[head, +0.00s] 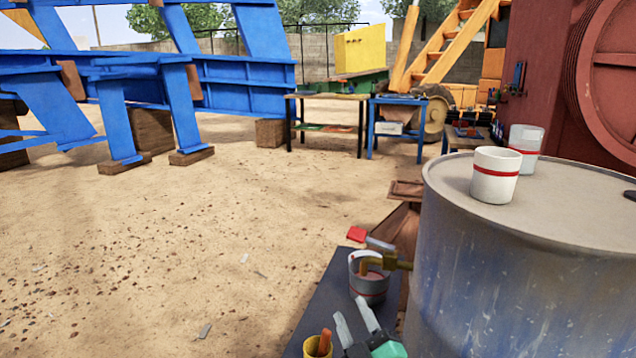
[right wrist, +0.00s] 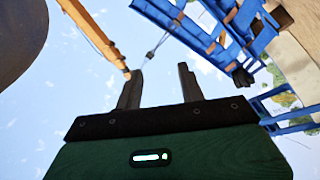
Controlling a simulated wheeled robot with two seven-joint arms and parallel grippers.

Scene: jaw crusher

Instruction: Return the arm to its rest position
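My right gripper (head: 351,309) shows at the bottom of the head view, with a green body and two grey fingers spread apart. In the right wrist view the same gripper (right wrist: 160,84) is open, with nothing between its fingers and sky behind them. In the head view it is beside the blue-grey barrel (head: 500,285), over or near a dark tabletop (head: 318,305); its exact height cannot be told. My left gripper is in neither view.
Two white cups with red bands (head: 495,180) (head: 527,142) stand on the barrel. A similar cup (head: 368,291) is by a brass tap (head: 398,264). A yellow container (head: 317,347) is left of the gripper. Open sandy ground (head: 190,230) lies left; blue steel frames (head: 235,80) stand behind.

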